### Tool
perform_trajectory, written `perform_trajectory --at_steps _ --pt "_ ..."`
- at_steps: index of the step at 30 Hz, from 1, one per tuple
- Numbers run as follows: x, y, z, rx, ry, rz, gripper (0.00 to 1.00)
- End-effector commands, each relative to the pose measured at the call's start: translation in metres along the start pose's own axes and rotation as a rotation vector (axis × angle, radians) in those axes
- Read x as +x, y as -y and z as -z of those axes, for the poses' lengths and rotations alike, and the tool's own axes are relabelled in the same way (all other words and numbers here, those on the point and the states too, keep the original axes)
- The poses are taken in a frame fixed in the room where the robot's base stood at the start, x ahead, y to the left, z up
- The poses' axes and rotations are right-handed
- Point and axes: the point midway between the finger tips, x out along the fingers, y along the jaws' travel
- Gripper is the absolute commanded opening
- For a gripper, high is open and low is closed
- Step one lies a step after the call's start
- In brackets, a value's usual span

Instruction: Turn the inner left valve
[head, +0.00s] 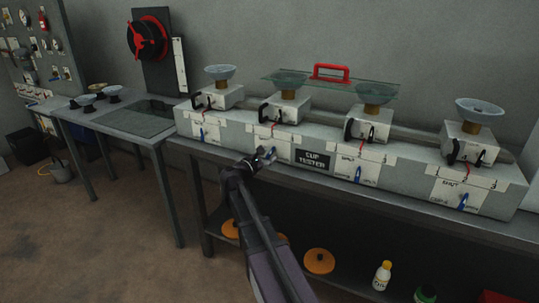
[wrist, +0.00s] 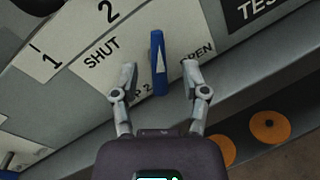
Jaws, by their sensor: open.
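The inner left valve is a blue lever handle (wrist: 158,62) on the front of the cup tester box (head: 232,139). It lies over a white label plate reading SHUT at left and OPEN at right, with "P 2" partly visible below. The handle stands nearly upright in the wrist view, between the two words. My gripper (wrist: 160,72) is open, with one finger on each side of the handle's lower part and gaps to both. In the head view my gripper (head: 267,155) is at the second station from the left and partly hides the handle.
Other blue handles sit at the outer left (head: 201,134), inner right (head: 358,173) and outer right (head: 463,201) stations. Suction cups stand above on the box. A shelf below holds orange discs (head: 319,261) and a bottle (head: 382,275). A side table (head: 140,118) stands left.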

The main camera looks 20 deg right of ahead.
Motion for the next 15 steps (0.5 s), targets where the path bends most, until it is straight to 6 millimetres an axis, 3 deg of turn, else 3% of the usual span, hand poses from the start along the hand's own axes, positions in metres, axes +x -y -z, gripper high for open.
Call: perform_trajectory --at_steps 6,15 --pt "0.015 0.0 0.0 0.0 0.001 0.001 0.58" --pt "0.017 0.001 0.0 0.0 0.0 0.001 0.58"
